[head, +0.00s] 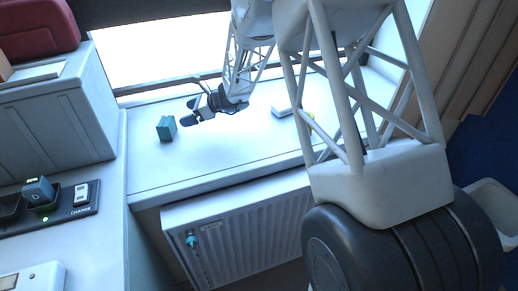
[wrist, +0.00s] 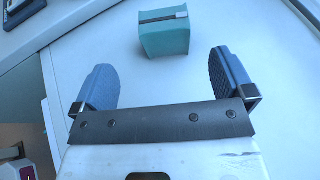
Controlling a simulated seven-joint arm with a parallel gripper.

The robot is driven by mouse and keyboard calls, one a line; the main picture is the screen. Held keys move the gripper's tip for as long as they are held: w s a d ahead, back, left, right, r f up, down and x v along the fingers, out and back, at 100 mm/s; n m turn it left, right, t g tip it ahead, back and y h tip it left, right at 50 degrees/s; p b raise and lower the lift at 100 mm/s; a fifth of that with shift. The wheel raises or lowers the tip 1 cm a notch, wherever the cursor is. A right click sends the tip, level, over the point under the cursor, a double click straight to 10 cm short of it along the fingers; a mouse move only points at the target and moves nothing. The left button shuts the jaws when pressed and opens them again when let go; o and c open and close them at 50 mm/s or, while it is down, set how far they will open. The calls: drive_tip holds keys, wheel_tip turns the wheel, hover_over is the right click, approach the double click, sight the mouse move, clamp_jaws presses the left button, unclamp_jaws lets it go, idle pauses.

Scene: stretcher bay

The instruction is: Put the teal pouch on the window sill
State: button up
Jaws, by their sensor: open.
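The teal pouch (head: 166,128) is a small box-shaped block standing on the white window sill (head: 235,140), towards its left part. In the wrist view the teal pouch (wrist: 164,38) stands just beyond my fingertips, roughly midway between them, with a dark strip and a pale tab on its top. My gripper (head: 189,112) is open and empty, just right of the pouch in the head view. Its two blue-grey fingers show apart in the wrist view (wrist: 160,68). The pouch is apart from both fingers.
A radiator (head: 235,235) is below the sill. At left, a counter holds a black charging strip (head: 62,210). The sill between gripper and white item is clear.

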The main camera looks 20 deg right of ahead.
drive_tip(key=s+d+r+n+g+h, duration=0.1)
drive_tip(key=s+r+n, duration=0.3)
drive_tip(key=s, duration=0.4)
drive_tip(key=s+r+n+g+h, duration=0.25)
drive_tip(key=s+r, duration=0.25)
drive_tip(key=s, duration=0.3)
drive_tip(key=s+d+r+n+h, duration=0.1)
drive_tip(key=s+r+n, duration=0.35)
drive_tip(key=s, duration=0.25)
drive_tip(key=s+d+r+n+h, duration=0.1)
drive_tip(key=s+d+n+h, duration=0.1)
drive_tip(key=s, duration=0.6)
drive_tip(key=s+d+r+n+h, duration=0.1)
drive_tip(key=s+d+n+h, duration=0.2)
drive_tip(key=s, duration=0.6)
drive_tip(key=s+d+r+n+t+h, duration=0.1)
drive_tip(key=s+d+n+h, duration=0.2)
drive_tip(key=s, duration=0.6)
drive_tip(key=d+n, duration=0.2)
drive_tip(key=n, duration=0.1)
